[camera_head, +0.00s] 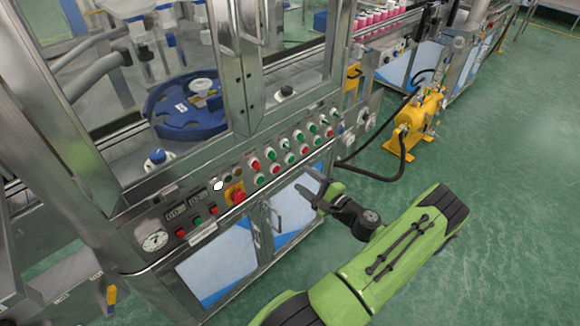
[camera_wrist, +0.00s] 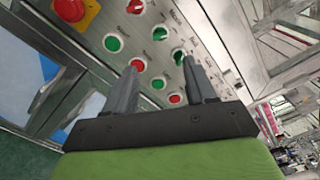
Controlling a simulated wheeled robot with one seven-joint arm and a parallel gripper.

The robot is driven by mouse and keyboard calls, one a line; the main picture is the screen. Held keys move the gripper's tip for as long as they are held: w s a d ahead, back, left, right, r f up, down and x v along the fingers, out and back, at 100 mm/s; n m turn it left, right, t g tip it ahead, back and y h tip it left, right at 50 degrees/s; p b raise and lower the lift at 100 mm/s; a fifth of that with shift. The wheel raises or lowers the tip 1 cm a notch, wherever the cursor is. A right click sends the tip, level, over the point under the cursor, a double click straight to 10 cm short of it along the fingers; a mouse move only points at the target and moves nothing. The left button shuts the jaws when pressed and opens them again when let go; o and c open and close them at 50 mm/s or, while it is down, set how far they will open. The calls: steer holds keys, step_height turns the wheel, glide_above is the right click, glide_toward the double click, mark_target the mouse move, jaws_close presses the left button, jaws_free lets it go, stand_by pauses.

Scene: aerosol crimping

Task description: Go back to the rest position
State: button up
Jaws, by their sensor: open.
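My gripper (camera_head: 314,193) is at the end of my green arm, in front of the crimping machine's lower cabinet and below its control panel (camera_head: 260,172) in the head view. In the wrist view, the two grey fingers of my gripper (camera_wrist: 162,82) stand apart with nothing between them. Behind the fingers, the panel shows green buttons (camera_wrist: 113,43) and red buttons (camera_wrist: 138,65). The fingers appear apart from the panel, though the exact gap cannot be told.
The machine has a red emergency stop on a yellow plate (camera_head: 237,195), a pressure gauge (camera_head: 154,240) and cabinet doors (camera_head: 216,263). A yellow pump (camera_head: 418,122) with black hoses stands on the floor at the right. The green floor (camera_head: 500,190) at right is clear.

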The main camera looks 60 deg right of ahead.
steer(key=shift+v, duration=1.5)
